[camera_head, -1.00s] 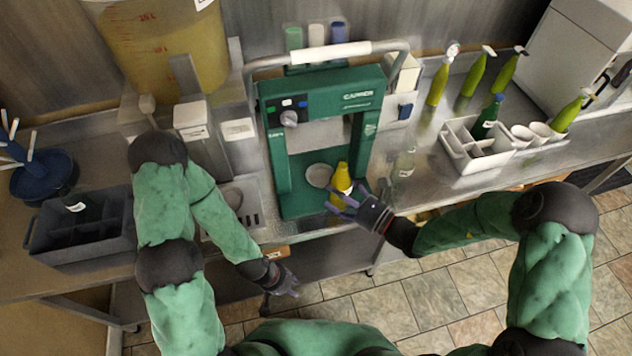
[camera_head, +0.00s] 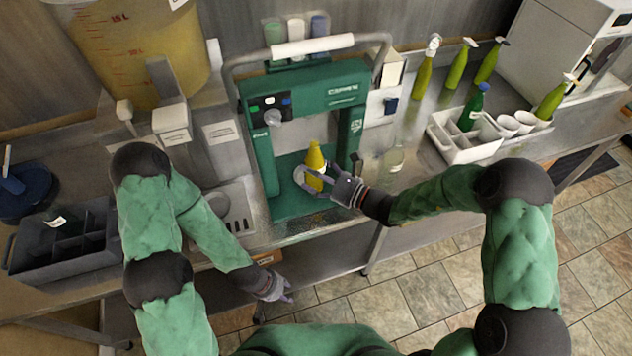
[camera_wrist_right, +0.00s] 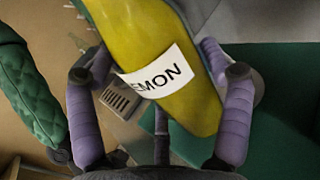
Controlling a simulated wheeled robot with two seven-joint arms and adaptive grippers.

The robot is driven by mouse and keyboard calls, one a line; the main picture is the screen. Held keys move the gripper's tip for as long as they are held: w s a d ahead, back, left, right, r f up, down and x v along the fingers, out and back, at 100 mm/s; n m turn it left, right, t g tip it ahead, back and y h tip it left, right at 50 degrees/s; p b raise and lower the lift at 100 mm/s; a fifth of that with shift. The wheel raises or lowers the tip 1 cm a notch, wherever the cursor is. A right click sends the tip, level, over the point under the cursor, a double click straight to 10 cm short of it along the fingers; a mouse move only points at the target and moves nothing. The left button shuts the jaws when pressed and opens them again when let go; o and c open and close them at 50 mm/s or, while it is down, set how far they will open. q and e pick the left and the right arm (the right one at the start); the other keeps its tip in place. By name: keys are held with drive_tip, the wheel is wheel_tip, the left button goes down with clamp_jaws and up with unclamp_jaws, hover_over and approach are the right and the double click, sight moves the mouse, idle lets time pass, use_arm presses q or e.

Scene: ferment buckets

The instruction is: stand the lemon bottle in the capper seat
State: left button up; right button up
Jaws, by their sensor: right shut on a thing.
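The lemon bottle (camera_head: 315,160) is yellow, with a white label reading "EMON" in the right wrist view (camera_wrist_right: 160,75). My right gripper (camera_head: 318,182) is shut on it, one finger on each side, and holds it within the capper's frame opening. The green capper (camera_head: 262,160) stands on the counter. Its round pale seat (camera_head: 300,176) is partly hidden behind the bottle and gripper. The bottle appears over or just beside the seat; I cannot tell whether its base touches it. My left gripper (camera_head: 280,292) hangs empty below the counter's front edge; its opening is unclear.
A clear bottle (camera_head: 394,160) stands right of the capper. A dark divided crate (camera_head: 60,240) and a large yellow bucket (camera_head: 130,50) are at the left.

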drive_tip(key=w, duration=0.2)
drive_tip(key=w+a+b, duration=0.1)
drive_tip(key=w, duration=0.2)
drive_tip(key=shift+w+a+f, duration=0.1)
drive_tip(key=shift+w+a, duration=0.2)
drive_tip(key=shift+a, duration=0.1)
idle(0.4)
drive_tip(key=shift+f+b, duration=0.35)
drive_tip(key=shift+f, duration=0.05)
idle(0.5)
drive_tip(key=shift+f, duration=0.3)
drive_tip(key=shift+d+f+b, duration=0.1)
drive_tip(key=shift+f+b, duration=0.45)
drive_tip(key=shift+f, duration=0.1)
idle(1.3)
drive_tip(key=o, duration=1.6)
